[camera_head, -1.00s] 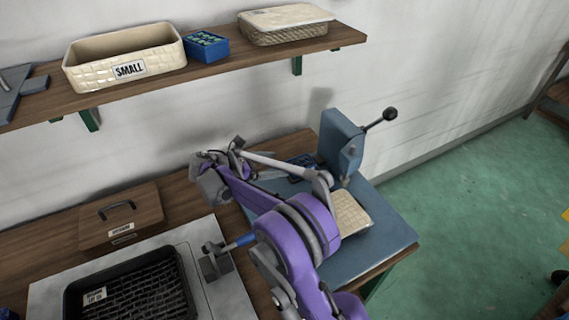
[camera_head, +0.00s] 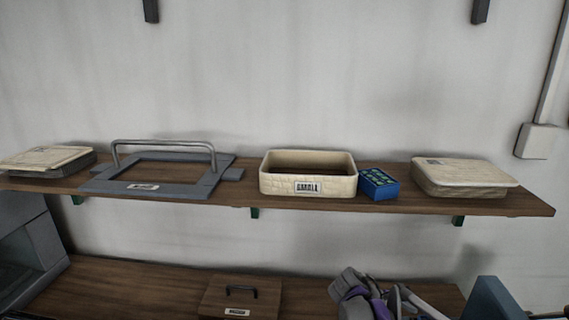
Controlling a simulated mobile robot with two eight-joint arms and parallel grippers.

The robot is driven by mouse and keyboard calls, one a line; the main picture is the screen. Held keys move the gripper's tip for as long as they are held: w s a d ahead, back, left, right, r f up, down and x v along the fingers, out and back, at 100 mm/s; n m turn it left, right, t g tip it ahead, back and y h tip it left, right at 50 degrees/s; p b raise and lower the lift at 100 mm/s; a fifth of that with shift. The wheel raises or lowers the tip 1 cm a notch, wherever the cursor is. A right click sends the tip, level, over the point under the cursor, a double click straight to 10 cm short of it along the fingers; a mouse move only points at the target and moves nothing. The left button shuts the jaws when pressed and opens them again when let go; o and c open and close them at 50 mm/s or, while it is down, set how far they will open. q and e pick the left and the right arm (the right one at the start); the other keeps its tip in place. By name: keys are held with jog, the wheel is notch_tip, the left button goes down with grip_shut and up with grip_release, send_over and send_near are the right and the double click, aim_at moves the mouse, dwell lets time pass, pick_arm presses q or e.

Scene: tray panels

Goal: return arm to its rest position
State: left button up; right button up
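My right arm (camera_head: 378,303), purple and grey, shows only in part at the bottom right of the head view, over the back of the lower bench. Its grey end, which looks like my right gripper (camera_head: 348,284), is just right of the wooden lidded box. The fingers cannot be made out, so I cannot tell whether it is open or shut. Nothing held shows there. The rest of this arm is cut off by the lower picture edge. My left arm and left gripper are not in view.
The upper shelf (camera_head: 400,206) carries a grey handled frame (camera_head: 100,187), a labelled cream tray (camera_head: 308,175), a blue box (camera_head: 379,184) and lidded trays at both ends. Below are a wooden box (camera_head: 240,298) and a blue-grey press (camera_head: 492,300). The bench left of the wooden box is clear.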

jog(key=s+a+m+t+y+p, duration=0.1)
jog(key=s+a+m+y+p, duration=0.1)
jog(key=s, duration=0.5)
jog(key=s+a+r+m+t+y+p, duration=0.1)
jog(key=s+a+m+t+y+p, duration=0.1)
jog(key=s+a+m+y, duration=0.2)
jog(key=s+a+r+m+t+y+p, duration=0.1)
jog(key=s+a+m+t+y+p, duration=0.1)
jog(key=s+a+m+y, duration=0.2)
jog(key=s+a+m, duration=0.3)
jog(key=s+a, duration=0.1)
jog(key=s, duration=0.3)
jog(key=shift+s+m, duration=0.3)
